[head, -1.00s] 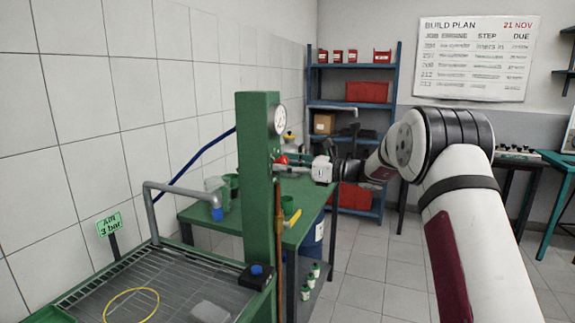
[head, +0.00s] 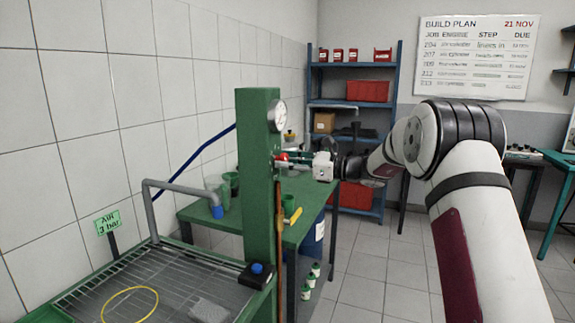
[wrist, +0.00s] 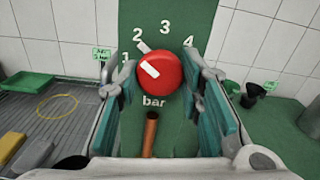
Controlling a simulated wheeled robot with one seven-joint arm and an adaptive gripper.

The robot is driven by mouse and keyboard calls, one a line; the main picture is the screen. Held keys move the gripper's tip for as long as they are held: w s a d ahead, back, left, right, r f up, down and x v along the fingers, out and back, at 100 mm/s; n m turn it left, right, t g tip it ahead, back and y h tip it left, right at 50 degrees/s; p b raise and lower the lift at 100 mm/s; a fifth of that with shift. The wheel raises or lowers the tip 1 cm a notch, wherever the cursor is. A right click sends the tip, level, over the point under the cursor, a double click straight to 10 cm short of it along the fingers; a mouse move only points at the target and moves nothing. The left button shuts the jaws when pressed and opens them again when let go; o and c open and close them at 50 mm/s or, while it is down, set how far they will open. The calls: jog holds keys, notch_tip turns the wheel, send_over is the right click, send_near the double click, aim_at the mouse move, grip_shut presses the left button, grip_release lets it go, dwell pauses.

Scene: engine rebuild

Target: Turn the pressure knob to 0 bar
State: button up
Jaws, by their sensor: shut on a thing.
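The red pressure knob (wrist: 158,88) is on a green post (head: 262,200), seen face-on in the wrist view. Its white mark and pointer point up and slightly left, close to the printed 2. The numbers 1, 2, 3 and 4 and the word "bar" show on the panel; no 0 is visible. My gripper (wrist: 160,76) has its teal fingers on the left and right sides of the knob, shut on it. In the head view my gripper (head: 292,159) reaches the knob from the right. A round gauge (head: 278,116) sits above; its needle is too small to read.
A green sign (head: 107,222) reads "Air 3 bar". A wire-grid tray (head: 75,295) with a yellow ring is at front left. A green bench (head: 318,188) with cups stands behind the post. A copper pipe (wrist: 150,132) runs below the knob.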

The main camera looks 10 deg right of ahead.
jog(key=n+b, duration=1.6)
jog(key=b, duration=0.1)
jog(key=shift+w+d, duration=0.1)
jog(key=shift+n, duration=0.3)
jog(key=o, duration=1.2)
jog(key=shift+c, duration=0.2)
jog(key=v, duration=1.2)
